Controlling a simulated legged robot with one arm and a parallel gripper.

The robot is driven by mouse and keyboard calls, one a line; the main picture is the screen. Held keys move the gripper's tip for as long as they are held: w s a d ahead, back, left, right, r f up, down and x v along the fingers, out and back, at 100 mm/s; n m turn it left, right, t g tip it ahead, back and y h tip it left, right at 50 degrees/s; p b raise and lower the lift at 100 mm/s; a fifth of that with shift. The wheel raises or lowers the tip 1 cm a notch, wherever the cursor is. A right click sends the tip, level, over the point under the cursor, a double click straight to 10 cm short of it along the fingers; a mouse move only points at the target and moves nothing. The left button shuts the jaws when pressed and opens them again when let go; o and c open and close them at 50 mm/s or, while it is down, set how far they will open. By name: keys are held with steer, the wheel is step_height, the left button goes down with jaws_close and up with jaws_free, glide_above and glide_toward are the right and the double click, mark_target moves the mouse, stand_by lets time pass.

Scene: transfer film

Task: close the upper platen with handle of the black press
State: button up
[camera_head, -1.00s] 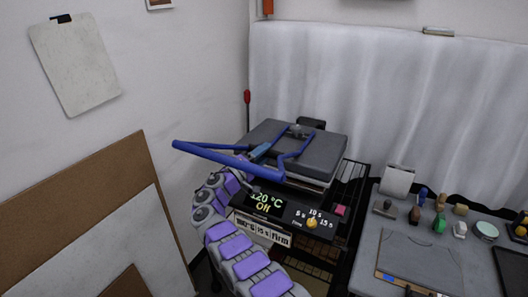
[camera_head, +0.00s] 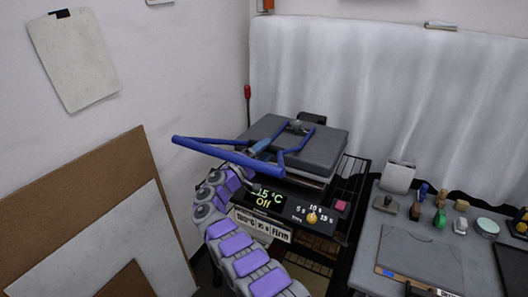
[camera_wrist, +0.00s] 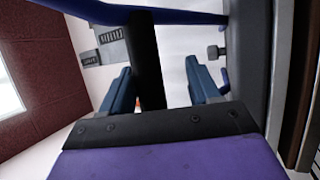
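The black press stands in the corner. Its grey upper platen (camera_head: 318,148) lies nearly level just above the lower part; whether they touch is unclear. The blue handle (camera_head: 215,152) reaches left from the platen's top, and its bar crosses the top of the wrist view (camera_wrist: 180,17).
The press's front panel (camera_head: 290,207) has a display reading Off and a yellow knob. A grey table (camera_head: 372,255) with stamps and a board stands at the right. Brown and white boards (camera_head: 85,185) lean at the left wall. A white curtain hangs behind.

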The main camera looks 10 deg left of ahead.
stand_by(0.4)
steer(key=shift+a, duration=0.15)
steer(key=shift+s+a+f, duration=0.1)
steer(key=shift+s+a, duration=0.05)
steer(key=shift+s, duration=0.05)
steer(key=p+v, duration=0.2)
steer(key=v, duration=1.4)
steer(key=shift+s+a, duration=0.2)
steer(key=shift+a, duration=0.05)
steer(key=shift+f, duration=0.15)
